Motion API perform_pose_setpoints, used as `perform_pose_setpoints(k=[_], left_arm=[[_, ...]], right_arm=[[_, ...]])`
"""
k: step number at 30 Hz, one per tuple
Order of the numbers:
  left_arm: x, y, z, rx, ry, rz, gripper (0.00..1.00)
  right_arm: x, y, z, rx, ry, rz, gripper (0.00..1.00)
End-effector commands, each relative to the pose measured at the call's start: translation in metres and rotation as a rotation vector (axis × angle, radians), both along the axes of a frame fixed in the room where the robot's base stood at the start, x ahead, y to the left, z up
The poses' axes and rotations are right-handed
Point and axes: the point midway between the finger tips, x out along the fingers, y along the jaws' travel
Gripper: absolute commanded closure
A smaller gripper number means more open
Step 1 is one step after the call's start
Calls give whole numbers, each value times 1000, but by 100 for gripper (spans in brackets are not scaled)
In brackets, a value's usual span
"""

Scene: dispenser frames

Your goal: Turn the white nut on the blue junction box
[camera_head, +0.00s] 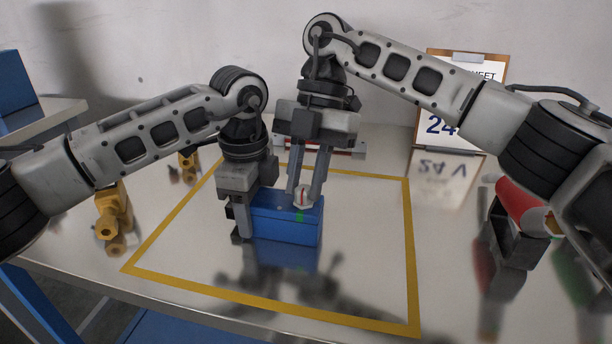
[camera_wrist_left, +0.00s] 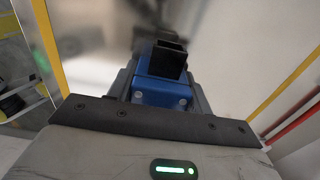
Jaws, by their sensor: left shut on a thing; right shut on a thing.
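The blue junction box (camera_head: 290,222) stands on the shiny table inside a yellow outline. It also shows in the left wrist view (camera_wrist_left: 158,92), with a dark square opening facing the camera. My left gripper (camera_head: 243,222) is shut on the left end of the box. The white nut (camera_head: 303,197) sits on top of the box near its right end, with a red mark on it and a green mark on the box below. My right gripper (camera_head: 305,190) points down from above and is shut on the nut. Its fingers hide the nut's sides.
Yellow brass-like fittings (camera_head: 113,212) stand at the left. A sign reading "24 V" (camera_head: 440,125) leans at the back right. A dark holder (camera_head: 515,238) with a red object (camera_head: 522,205) is at the right. The table in front of the box is clear.

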Motion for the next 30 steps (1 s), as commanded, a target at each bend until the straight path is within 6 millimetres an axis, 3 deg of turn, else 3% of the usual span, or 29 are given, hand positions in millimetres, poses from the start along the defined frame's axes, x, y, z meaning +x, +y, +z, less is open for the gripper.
perform_pose_setpoints(k=[8,9,11,21,30], left_arm=[[-1,0,0,0,1,-2,79],[-1,0,0,0,1,-2,79],[-1,0,0,0,1,-2,79],[0,0,0,0,0,0,79],[0,0,0,0,0,0,79]], right_arm=[[0,0,1,1,-2,-2,99],[1,0,1,1,-2,-2,68],[0,0,1,0,-1,-3,54],[2,-1,5,0,-2,-4,54],[17,-10,49,2,-3,-6,54]])
